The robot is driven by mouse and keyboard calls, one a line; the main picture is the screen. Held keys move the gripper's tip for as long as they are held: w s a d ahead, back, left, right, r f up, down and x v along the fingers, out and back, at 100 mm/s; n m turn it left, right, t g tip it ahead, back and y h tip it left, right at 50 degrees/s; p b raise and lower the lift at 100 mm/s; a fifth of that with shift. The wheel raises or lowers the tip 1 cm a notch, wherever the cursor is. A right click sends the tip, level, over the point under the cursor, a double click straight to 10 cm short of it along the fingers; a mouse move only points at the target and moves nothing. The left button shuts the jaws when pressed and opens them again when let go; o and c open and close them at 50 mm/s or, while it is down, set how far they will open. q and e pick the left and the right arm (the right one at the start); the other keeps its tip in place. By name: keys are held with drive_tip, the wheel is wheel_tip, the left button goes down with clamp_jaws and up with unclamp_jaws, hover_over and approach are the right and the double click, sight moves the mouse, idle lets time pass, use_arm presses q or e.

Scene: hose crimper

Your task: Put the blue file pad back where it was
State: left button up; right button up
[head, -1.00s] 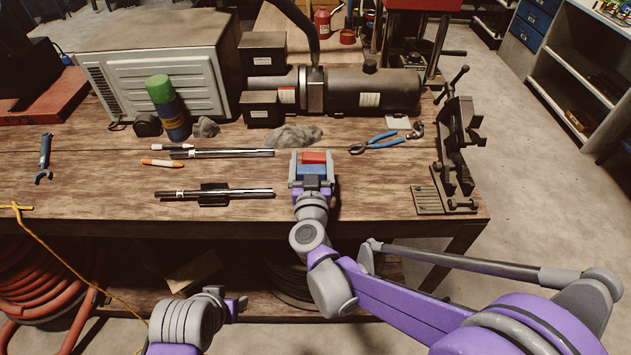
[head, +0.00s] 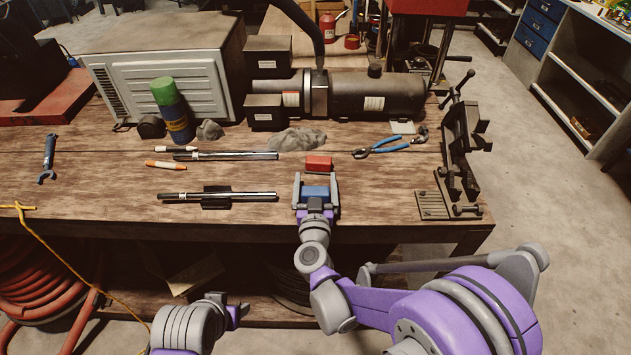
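The blue file pad (head: 316,194) is between the fingers of my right gripper (head: 316,187) in the head view. The fingers close on its two sides, near the table's front edge. A red block (head: 319,163) lies on the table just beyond the fingertips, apart from the blue pad. My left gripper (head: 239,314) is low in front of the table, far from the pad; its fingers are too turned away to tell whether they are open.
On the wooden table (head: 370,205), metal rods (head: 250,196) and markers (head: 165,165) lie left of my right gripper. Blue-handled pliers (head: 390,147) and a dark vise-like tool (head: 455,150) are at the right. A grey cloth (head: 295,139) and a large motor (head: 375,97) stand behind.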

drive_tip(key=shift+r, duration=0.1)
drive_tip(key=shift+r, duration=0.25)
drive_tip(key=shift+s+r+n+y+b, duration=1.3)
drive_tip(key=shift+s+y, duration=0.6)
drive_tip(key=shift+s, duration=3.95)
drive_tip(key=s+d+f+m+g+h, duration=0.1)
drive_tip(key=s+d+f+g+h, duration=0.1)
drive_tip(key=s+d+f+g, duration=0.4)
drive_tip(key=s+d+f+m+g+h, duration=0.1)
drive_tip(key=s+d+f+g, duration=0.4)
drive_tip(key=s+d, duration=0.7)
drive_tip(key=shift+s+d+f+m+g+h, duration=0.15)
drive_tip(key=shift+s+f+m+g+h, duration=0.2)
drive_tip(key=shift+g, duration=0.55)
drive_tip(key=shift+w, duration=0.15)
